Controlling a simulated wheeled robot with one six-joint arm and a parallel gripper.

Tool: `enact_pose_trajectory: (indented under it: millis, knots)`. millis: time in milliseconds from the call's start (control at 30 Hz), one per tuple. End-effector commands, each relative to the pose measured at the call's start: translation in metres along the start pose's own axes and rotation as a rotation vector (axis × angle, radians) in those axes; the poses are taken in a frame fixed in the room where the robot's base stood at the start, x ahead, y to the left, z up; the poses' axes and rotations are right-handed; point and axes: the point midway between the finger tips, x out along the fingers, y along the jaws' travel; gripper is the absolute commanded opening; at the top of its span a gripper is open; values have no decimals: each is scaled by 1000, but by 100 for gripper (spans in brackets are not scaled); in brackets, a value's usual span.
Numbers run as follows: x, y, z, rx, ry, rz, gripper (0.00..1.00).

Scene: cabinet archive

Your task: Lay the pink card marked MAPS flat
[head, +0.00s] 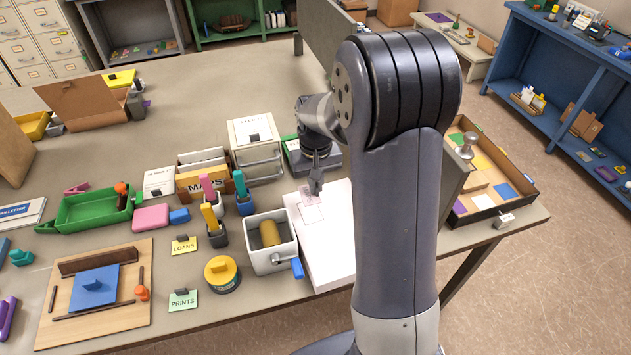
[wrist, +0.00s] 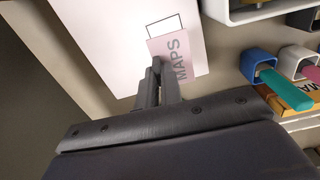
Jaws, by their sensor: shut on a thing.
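The pink card marked MAPS (wrist: 176,52) is between the fingertips of my gripper (wrist: 159,82) in the wrist view. The gripper is shut on one edge of it. In the head view the card (head: 308,197) shows pale pink beside my gripper (head: 316,186), over the far part of a white board (head: 331,245). A black-outlined rectangle is drawn on the white board (wrist: 110,40). The card overlaps part of this outline in the wrist view. I cannot tell whether the card touches the board.
A grey-white bin (head: 271,262) with a yellow roll stands left of the board. A card box (head: 203,180) marked MAPS and several cups with coloured sticks (head: 243,195) stand further left. A compartment tray (head: 490,195) lies to the right. My arm hides part of the board.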

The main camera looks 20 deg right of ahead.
Motion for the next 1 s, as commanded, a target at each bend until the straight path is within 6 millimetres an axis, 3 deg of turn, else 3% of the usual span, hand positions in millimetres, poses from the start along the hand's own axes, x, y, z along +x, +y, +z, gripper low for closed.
enact_pose_trajectory:
  millis: [600,1000]
  knots:
    - [55,0,0,0,-1,0,0]
    - [58,0,0,0,-1,0,0]
